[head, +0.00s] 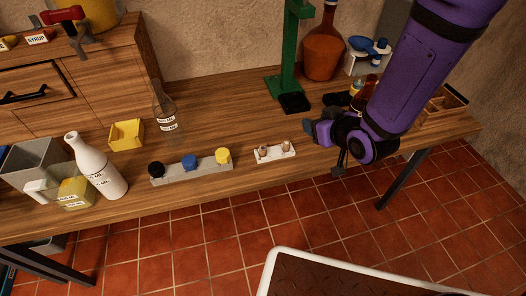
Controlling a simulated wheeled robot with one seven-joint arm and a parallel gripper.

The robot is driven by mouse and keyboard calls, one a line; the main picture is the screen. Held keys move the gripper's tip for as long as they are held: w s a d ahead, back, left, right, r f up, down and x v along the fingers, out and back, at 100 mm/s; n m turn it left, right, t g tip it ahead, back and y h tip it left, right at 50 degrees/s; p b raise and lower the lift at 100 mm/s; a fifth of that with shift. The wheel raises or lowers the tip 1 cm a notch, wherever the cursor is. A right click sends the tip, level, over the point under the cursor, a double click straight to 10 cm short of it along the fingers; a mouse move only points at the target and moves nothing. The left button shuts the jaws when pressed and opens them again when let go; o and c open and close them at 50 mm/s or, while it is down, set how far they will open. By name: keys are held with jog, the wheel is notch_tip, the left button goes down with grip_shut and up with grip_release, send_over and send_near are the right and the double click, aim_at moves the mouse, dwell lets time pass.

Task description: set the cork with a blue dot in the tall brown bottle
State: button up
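Two small corks (269,150) stand in a little white holder (275,157) near the front edge of the table. No blue dot can be made out on either cork. A large brown bottle (323,52) with a round body and long neck stands at the back, right of a green stand. A smaller dark brown bottle (367,86) is partly hidden by my purple arm; which one is the tall brown bottle is unclear. My gripper (325,150) is right of the cork holder, apart from it, at the table's front edge. Its finger opening is unclear and no held object shows.
The green stand (289,50) rises behind the corks. A grey rack (191,171) holds black, blue and yellow stoppers. Clear (165,112) and white (95,165) bottles, a yellow bin (126,134) and grey bin (35,165) stand left. A wooden tray (447,100) lies right. The middle is clear.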

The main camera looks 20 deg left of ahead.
aim_at(264, 149)
jog(key=s+a+f+n+y, duration=0.2)
jog(key=s+a+f+y, duration=0.1)
jog(key=s+a+f, duration=0.5)
jog(key=shift+g, duration=0.4)
jog(key=w+f, duration=0.1)
jog(key=w+a+f, duration=0.2)
jog(key=shift+w+f, duration=0.1)
jog(key=shift+w, duration=0.3)
jog(key=shift+x, duration=2.55)
jog(key=shift+w+d+f, duration=0.1)
jog(key=shift+d+f, duration=0.05)
jog(key=shift+d, duration=0.05)
grip_shut()
